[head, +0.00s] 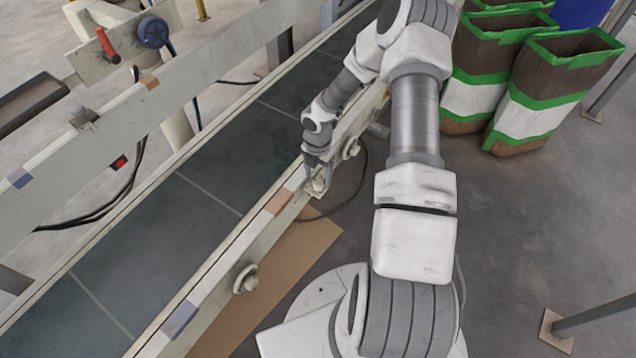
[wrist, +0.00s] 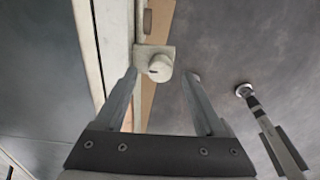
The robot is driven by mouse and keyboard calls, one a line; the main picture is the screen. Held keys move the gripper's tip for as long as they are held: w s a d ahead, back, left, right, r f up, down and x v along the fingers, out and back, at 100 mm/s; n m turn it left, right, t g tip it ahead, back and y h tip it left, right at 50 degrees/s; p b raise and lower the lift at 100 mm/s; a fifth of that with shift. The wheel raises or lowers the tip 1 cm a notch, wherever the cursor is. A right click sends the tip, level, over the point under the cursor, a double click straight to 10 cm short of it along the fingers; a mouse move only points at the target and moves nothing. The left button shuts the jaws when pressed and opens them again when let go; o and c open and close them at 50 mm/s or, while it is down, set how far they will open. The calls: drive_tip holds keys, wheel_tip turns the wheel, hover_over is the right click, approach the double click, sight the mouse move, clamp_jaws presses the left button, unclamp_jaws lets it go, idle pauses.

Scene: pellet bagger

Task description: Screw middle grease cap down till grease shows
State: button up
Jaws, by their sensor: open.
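The middle grease cap (head: 317,186) is a pale, rounded knob on the side rail of the conveyor. In the wrist view the cap (wrist: 160,66) stands out from a light square block, with a small dark mark on its face. My gripper (head: 318,176) is at this cap in the head view. In the wrist view my gripper (wrist: 161,77) is open, with one finger on each side of the cap and visible gaps. Contact is not visible. Another cap (head: 246,279) sits nearer on the rail, and a further one (head: 350,148) sits farther along.
The dark conveyor belt (head: 155,245) runs diagonally beside the rail. A brown board (head: 285,262) lies on the floor below it. Green-edged sacks (head: 545,85) stand at the upper right. A black cable loops on the floor near the cap. The floor at right is mostly clear.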

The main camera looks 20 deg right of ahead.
sight(318, 185)
drive_tip(key=shift+f, duration=1.25)
clamp_jaws()
